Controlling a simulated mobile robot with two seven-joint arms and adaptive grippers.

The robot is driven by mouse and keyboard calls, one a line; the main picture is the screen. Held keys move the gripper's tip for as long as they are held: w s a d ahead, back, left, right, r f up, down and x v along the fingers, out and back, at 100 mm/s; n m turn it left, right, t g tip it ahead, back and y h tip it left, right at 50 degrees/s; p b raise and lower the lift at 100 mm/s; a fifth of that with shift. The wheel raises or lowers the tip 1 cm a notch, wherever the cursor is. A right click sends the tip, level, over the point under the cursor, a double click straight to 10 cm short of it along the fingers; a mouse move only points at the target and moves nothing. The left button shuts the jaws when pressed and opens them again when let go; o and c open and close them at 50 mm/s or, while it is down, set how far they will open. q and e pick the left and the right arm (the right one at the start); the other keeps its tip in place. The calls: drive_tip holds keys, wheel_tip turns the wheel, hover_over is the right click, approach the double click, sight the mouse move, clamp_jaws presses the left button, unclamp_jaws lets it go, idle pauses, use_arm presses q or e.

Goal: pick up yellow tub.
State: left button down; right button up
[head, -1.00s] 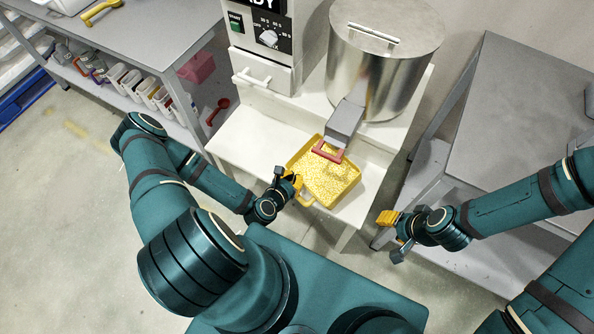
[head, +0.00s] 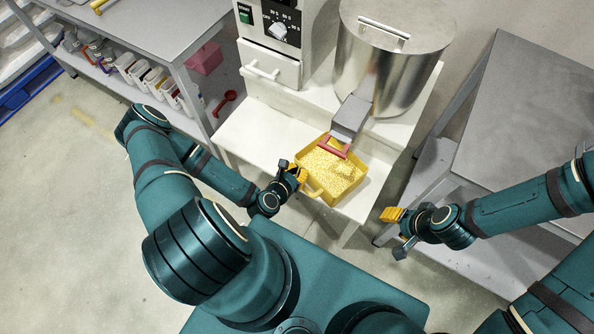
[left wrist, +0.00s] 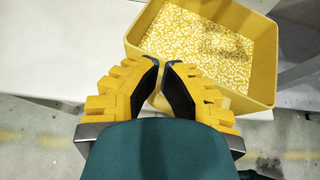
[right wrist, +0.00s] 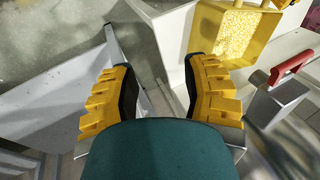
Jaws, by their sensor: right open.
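The yellow tub (head: 318,193) is a square, open tray of pale yellow granules on the low white shelf, below the metal hopper's chute. It also shows in the left wrist view (left wrist: 262,88) and at the top of the right wrist view (right wrist: 207,22). My left gripper (head: 298,176) is at the tub's near left side. Its fingers (left wrist: 164,68) are drawn close together, with yellow handle showing between them. Whether the tub's underside touches the shelf is hard to tell. My right gripper (head: 397,232) is open and empty, right of the tub and apart from it (right wrist: 160,68).
The metal hopper (head: 385,65) and its chute with a red handle (head: 334,147) overhang the tub's far side. A grey table (head: 520,110) stands at right. A shelved bench (head: 140,40) with several bins and a red scoop (head: 224,102) is at left.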

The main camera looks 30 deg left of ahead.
sight(353, 184)
drive_tip(key=shift+c, duration=0.9)
drive_tip(key=w+a+f+h, duration=0.1)
drive_tip(key=w+a+f, duration=0.2)
drive_tip(key=a, duration=0.2)
drive_tip(key=w+a+f+m+g+h, duration=0.1)
drive_tip(key=w+a+f, duration=0.2)
drive_tip(key=w+a, duration=0.1)
drive_tip(key=w+a+f+m+h, duration=0.1)
drive_tip(key=w+a+f, duration=0.2)
drive_tip(key=a, duration=0.3)
drive_tip(key=shift+w+f+g+h, duration=0.2)
drive_tip(key=shift+w+g+h, duration=0.1)
drive_tip(key=shift+w+h, duration=0.1)
